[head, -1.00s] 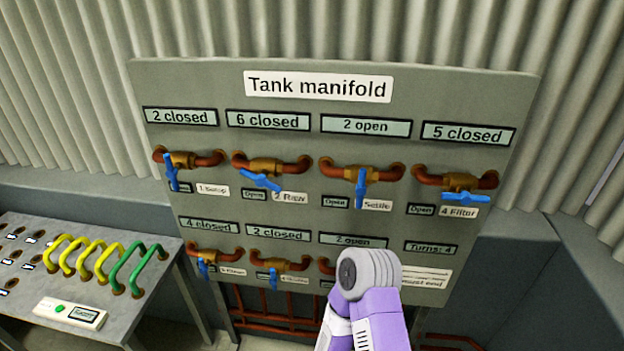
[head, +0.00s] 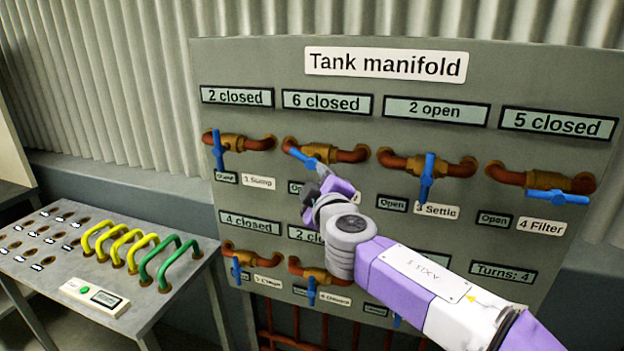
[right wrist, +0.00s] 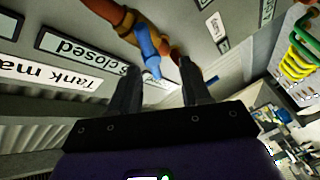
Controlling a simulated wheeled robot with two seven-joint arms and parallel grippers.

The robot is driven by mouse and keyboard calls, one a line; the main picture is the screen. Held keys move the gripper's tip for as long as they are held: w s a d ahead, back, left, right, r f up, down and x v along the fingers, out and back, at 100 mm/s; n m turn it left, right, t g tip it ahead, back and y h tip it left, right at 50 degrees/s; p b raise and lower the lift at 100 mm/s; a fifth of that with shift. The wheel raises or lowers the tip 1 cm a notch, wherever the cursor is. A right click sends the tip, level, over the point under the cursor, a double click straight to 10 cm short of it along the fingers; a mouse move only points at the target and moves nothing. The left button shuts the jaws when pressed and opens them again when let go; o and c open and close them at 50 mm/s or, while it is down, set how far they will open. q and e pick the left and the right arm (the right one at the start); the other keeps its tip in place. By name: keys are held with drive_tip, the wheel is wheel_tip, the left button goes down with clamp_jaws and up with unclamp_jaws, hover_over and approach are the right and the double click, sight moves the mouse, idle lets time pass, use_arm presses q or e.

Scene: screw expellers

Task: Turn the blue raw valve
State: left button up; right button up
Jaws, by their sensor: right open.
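The Raw valve is the second from the left in the top row of the Tank manifold board, under the display "6 closed" (head: 327,102). Its brass body (head: 321,153) sits on a copper pipe, and its blue handle (head: 302,158) shows beside my right gripper (head: 325,183). The gripper covers its label and part of the handle. In the right wrist view the blue handle (right wrist: 149,50) lies ahead of the spread jaws of the right gripper (right wrist: 160,68), its tip near the gap between the fingertips. I cannot tell whether they touch. My left gripper is not in view.
Other blue-handled valves flank it: Sump (head: 218,150), Settle (head: 427,178) and Filter (head: 558,197). More valves sit in the lower row, partly behind my right arm. A grey bench (head: 60,285) with yellow and green loops stands at left.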

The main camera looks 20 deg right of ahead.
sight(312, 162)
drive_tip(key=w, duration=0.2)
drive_tip(key=w+r+p, duration=0.1)
drive_tip(key=w, duration=0.1)
drive_tip(key=w+d, duration=0.1)
drive_tip(key=w, duration=0.2)
drive_tip(key=shift+w+r+p, duration=0.1)
drive_tip(key=shift+r+p, duration=0.05)
drive_tip(key=shift+p, duration=0.2)
drive_tip(key=shift+a, duration=0.1)
clamp_jaws()
drive_tip(key=shift+r+n+p, duration=0.2)
drive_tip(key=shift+n+p, duration=0.2)
drive_tip(key=shift+p, duration=0.45)
drive_tip(key=n+g+p, duration=0.1)
drive_tip(key=n+p, duration=0.1)
drive_tip(key=p, duration=0.3)
drive_tip(key=shift+r+g, duration=0.1)
drive_tip(key=shift+g, duration=0.2)
drive_tip(key=shift+f+n+g+h+p, duration=0.25)
drive_tip(key=shift+n+g+p, duration=0.25)
drive_tip(key=shift+n+p, duration=0.55)
